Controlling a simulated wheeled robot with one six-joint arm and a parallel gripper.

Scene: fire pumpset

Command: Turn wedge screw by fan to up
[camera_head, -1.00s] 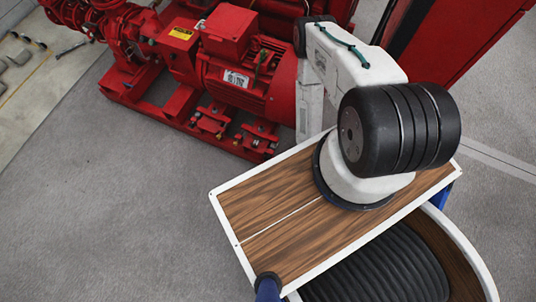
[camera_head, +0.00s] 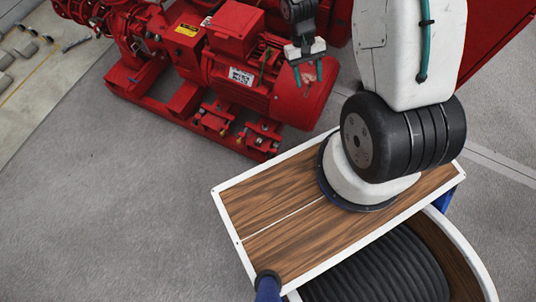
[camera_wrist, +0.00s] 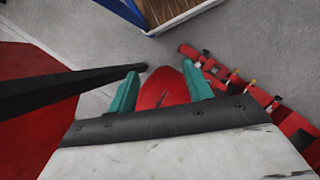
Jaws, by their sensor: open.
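The red motor (camera_head: 250,75) lies on the red pump frame in the head view. Its rounded right end looks like the fan end. Several small screws and clamp blocks (camera_head: 265,127) sit on the frame below it. I cannot tell which is the wedge screw. My gripper (camera_head: 308,72) hangs with its teal fingers apart and empty, in front of the motor's right end in the picture. In the wrist view the open fingers (camera_wrist: 161,70) frame a red rounded surface (camera_wrist: 165,90). The frame with small light-tipped screws (camera_wrist: 225,77) runs to their right.
Red pump parts (camera_head: 115,30) fill the back left. A red cabinet (camera_head: 500,40) stands at the right. In the wrist view a dark bar (camera_wrist: 65,88) crosses at the left. Grey floor (camera_head: 110,200) is clear in front of the frame.

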